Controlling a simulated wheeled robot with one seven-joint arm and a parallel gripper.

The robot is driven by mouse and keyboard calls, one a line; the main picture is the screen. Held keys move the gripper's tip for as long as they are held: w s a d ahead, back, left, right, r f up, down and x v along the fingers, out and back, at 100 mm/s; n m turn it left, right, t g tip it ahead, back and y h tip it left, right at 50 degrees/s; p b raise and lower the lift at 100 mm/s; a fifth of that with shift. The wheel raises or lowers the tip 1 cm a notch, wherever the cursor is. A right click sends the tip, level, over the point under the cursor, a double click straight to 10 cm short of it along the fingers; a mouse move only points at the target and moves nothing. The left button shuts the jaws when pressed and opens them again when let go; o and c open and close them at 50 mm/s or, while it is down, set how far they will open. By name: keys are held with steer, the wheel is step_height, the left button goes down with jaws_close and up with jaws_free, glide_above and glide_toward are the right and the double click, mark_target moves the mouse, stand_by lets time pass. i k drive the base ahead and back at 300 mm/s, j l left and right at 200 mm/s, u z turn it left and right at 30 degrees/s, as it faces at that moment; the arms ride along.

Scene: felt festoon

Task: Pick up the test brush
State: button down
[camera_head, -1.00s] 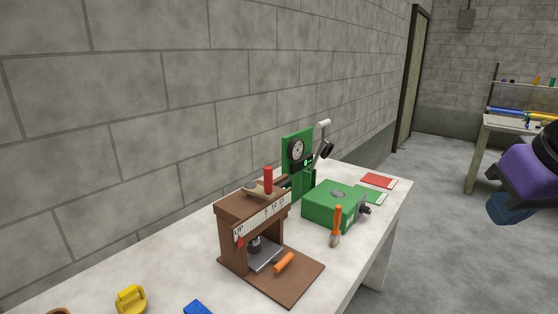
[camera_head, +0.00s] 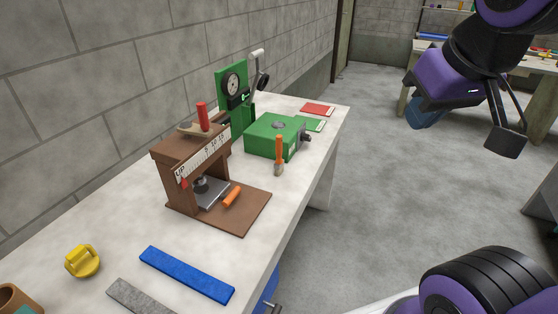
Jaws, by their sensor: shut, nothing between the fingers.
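The test brush (camera_head: 279,156) has an orange handle and a pale bristle end. It rests on the pale bench near its right edge, in front of the green box, with its handle up and its bristle end low. My gripper (camera_head: 424,119) is up at the right, over the floor beyond the bench's right edge. It is shut and empty, well apart from the brush.
On the bench (camera_head: 130,215) stand a brown wooden gauge (camera_head: 185,160) with an orange cylinder (camera_head: 232,196), a green box (camera_head: 267,138), a green dial stand (camera_head: 231,100), a blue strip (camera_head: 187,274) and a yellow piece (camera_head: 83,262). Grey floor lies open to the right.

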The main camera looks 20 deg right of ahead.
mark_target(278, 166)
steer(key=i+l+u, duration=0.1)
steer(key=l, duration=0.2)
steer(key=i+l+u, duration=0.1)
steer(key=l, duration=0.2)
steer(key=i+l+u, duration=0.1)
steer(key=l, duration=0.25)
steer(key=i+l+u, duration=0.1)
steer(key=i+l, duration=0.2)
steer(key=i+l+u, duration=0.1)
steer(key=l, duration=0.4)
steer(key=i, duration=0.25)
